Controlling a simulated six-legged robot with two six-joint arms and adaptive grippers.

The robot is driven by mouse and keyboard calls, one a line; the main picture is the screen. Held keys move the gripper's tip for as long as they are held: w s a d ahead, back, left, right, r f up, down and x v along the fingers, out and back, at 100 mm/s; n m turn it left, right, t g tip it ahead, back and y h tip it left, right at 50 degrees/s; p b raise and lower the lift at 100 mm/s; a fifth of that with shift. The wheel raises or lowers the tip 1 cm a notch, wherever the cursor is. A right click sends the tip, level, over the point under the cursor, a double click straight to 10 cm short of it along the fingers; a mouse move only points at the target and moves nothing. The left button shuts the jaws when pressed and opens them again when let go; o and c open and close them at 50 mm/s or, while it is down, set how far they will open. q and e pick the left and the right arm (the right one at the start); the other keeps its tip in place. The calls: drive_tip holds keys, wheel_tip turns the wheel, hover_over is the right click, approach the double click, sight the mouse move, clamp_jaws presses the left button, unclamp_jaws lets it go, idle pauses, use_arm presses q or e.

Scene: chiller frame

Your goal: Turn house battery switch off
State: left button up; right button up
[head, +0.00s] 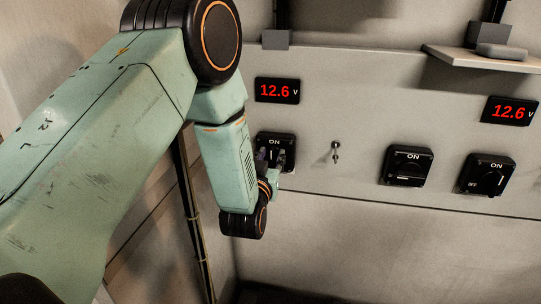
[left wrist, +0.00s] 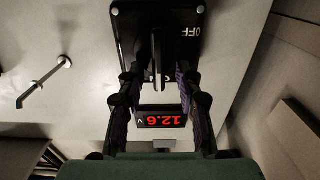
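A black rotary switch (head: 288,141) marked ON at its top sits on the wall panel under the left red display. In the left wrist view, which is upside down, its plate (left wrist: 186,50) shows an OFF mark at the side, and its knob (left wrist: 157,58) stands vertical. My left gripper (head: 271,158) is at this switch. In the left wrist view its fingers (left wrist: 159,76) are apart, one on each side of the knob, with gaps visible. I cannot read a house battery label. My right gripper is not in view.
Two more rotary switches are to the right: one (head: 408,166) with its handle sideways, one (head: 488,176) with its handle upright. A small metal peg (head: 335,152) sticks out between. Two displays (head: 277,91) (head: 510,111) read 12.6 V. A shelf (head: 485,60) juts out upper right.

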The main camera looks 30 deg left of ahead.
use_arm(q)
drive_tip(key=shift+d, duration=0.15)
drive_tip(key=shift+c, duration=1.4)
clamp_jaws()
